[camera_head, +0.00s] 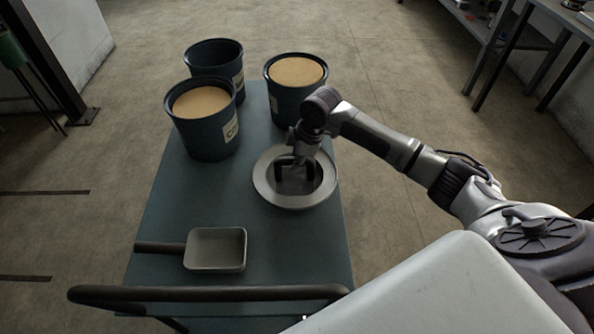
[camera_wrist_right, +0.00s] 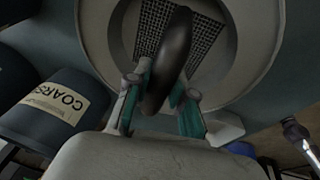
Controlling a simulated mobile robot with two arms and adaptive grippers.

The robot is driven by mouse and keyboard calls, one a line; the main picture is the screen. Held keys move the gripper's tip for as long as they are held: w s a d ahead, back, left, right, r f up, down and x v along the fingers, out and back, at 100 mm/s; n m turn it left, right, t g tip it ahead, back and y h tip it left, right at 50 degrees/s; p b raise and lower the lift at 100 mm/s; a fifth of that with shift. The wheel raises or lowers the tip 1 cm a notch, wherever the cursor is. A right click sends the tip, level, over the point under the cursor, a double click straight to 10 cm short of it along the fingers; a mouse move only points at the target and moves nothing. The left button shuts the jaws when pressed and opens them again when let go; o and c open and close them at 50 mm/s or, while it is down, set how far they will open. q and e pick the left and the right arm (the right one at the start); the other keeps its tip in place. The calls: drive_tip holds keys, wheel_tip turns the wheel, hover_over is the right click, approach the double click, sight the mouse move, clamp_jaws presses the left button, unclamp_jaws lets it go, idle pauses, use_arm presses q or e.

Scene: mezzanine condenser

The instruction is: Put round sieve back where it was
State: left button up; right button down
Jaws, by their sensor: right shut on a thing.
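The round sieve (camera_head: 266,188) is a pale grey ring with a dark mesh middle. It is at the right side of the blue-grey cart top, in front of the right bucket; I cannot tell whether it touches the top. My right gripper (camera_head: 296,165) reaches over it from the right. In the right wrist view the gripper (camera_wrist_right: 160,98) is shut on the sieve's dark curved handle, and the sieve's rim (camera_wrist_right: 245,75) and mesh fill the upper middle. My left gripper is not in view.
Two buckets of tan grain, the left (camera_head: 207,135) and right (camera_head: 285,102), and an emptier-looking bucket (camera_head: 205,58) stand at the cart's far end. A rectangular scoop (camera_head: 215,262) lies near the cart's handle bar (camera_head: 200,294). The cart top (camera_head: 195,205) is bare at left middle.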

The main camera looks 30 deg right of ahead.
drive_tip(key=shift+f, duration=2)
drive_tip(key=c, duration=1)
unclamp_jaws()
drive_tip(key=shift+f, duration=0.1)
drive_tip(key=v, duration=1.2)
drive_tip(key=shift+p, duration=0.45)
